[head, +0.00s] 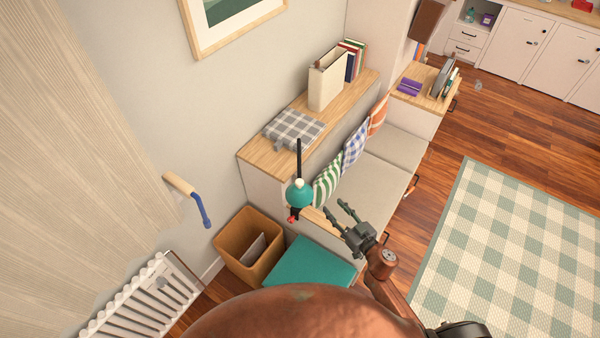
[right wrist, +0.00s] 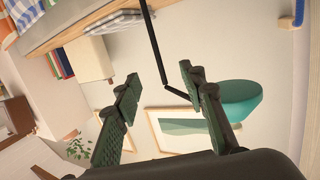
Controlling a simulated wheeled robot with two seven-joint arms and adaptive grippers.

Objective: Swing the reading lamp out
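The reading lamp has a teal shade (head: 299,194) and a thin black arm (head: 299,158). In the head view it stands over the end of the bench, left of my right gripper. My right gripper (head: 335,208) is open and empty, its fingers pointing toward the lamp with a small gap between them in the picture. In the right wrist view the black lamp arm (right wrist: 153,45) comes down between the open fingertips (right wrist: 159,78), seemingly beyond them. The teal shade (right wrist: 232,103) is partly hidden behind the right-hand finger. My left gripper is in neither view.
A wooden ledge (head: 257,150) carries a folded grey checked cloth (head: 294,128) and books. Cushions (head: 355,146) lean along the bench seat (head: 366,183). A brown bin (head: 240,258), teal-topped box (head: 312,262) and radiator (head: 140,302) stand below. Free floor with a checked rug (head: 505,250) lies right.

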